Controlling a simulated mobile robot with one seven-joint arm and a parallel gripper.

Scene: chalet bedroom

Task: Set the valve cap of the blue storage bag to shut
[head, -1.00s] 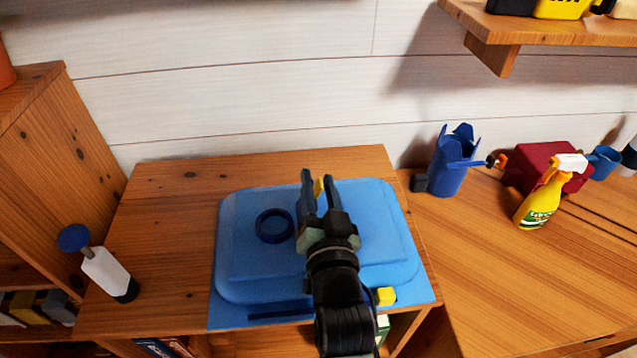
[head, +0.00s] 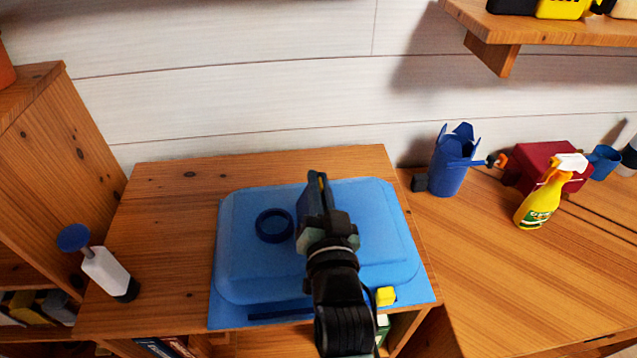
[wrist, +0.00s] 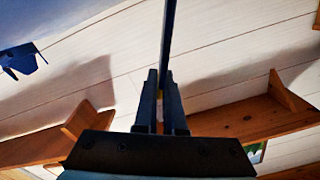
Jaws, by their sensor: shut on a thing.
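The blue storage bag (head: 240,260) lies flat on the wooden cabinet top, with a dark blue valve ring (head: 259,225) on its upper face. My gripper (head: 319,186) is over the bag, just right of the ring, with its fingers together. A dark blue upright piece, which looks like the valve cap (head: 303,208), stands at the left of my fingers. In the wrist view a thin blue edge of the cap (wrist: 168,35) rises past my fingertips (wrist: 161,85), with a small yellow bit between them. The ring's opening is uncovered. My gripper hides the cap's base.
A yellow block (head: 385,296) sits at the bag's front right. A white bottle with a blue knob (head: 105,272) is at the left. A shelf (head: 560,28) overhangs the upper right.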

